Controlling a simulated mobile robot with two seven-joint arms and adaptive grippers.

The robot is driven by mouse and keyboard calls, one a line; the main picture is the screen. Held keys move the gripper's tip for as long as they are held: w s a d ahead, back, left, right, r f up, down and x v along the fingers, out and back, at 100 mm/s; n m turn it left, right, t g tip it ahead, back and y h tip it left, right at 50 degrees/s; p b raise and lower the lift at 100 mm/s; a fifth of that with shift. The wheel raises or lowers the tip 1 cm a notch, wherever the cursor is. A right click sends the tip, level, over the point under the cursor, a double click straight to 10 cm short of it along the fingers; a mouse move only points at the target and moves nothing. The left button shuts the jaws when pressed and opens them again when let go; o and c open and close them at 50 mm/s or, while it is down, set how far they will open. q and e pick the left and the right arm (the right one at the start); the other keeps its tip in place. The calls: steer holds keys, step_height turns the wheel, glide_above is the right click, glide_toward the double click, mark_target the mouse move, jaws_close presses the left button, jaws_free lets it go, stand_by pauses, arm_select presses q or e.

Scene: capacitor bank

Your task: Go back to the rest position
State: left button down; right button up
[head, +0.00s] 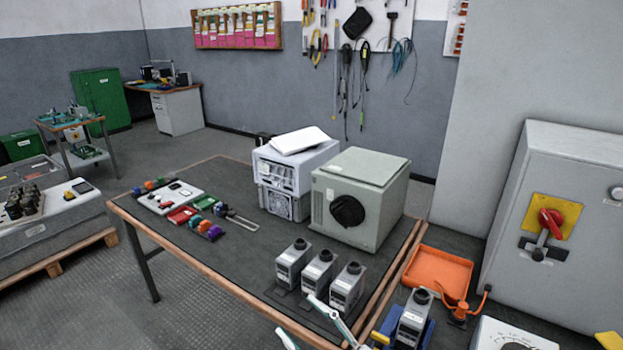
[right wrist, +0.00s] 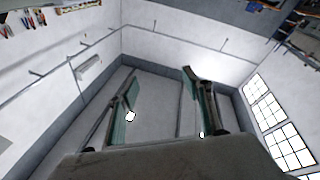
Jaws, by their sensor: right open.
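My right gripper (head: 296,314) shows at the bottom edge of the head view, its two pale fingers apart with nothing between them. It is in front of the three grey capacitor units on the dark table. In the right wrist view the fingers (right wrist: 159,75) are spread and empty, with white walls, a corner and a window behind them. My left gripper is not in view. The units stand in a row: left (head: 293,264), middle (head: 319,270) and right (head: 346,289). A similar grey unit (head: 413,316) sits in a blue holder to the right.
A grey-green box (head: 380,190) and a white-grey case (head: 290,178) stand on the table (head: 215,250). An orange tray (head: 437,272) lies right of the table edge. A grey cabinet with a red switch (head: 552,220) stands at right. The table's left front is clear.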

steer(key=d+f+m+t+h, duration=0.2)
steer(key=d+f+m+h, duration=0.4)
steer(key=d+f, duration=0.25)
steer(key=s+d+f+m+g+h, duration=0.2)
steer(key=s+d+f, duration=0.4)
steer(key=f, duration=0.3)
steer(key=s+d+f+m+g+h, duration=0.1)
steer(key=s+d+f+g+h, duration=0.2)
steer(key=s+d+f, duration=0.4)
steer(key=shift+s+f+m+h, duration=0.4)
steer(key=shift+f+h, duration=0.3)
steer(key=shift+f, duration=0.25)
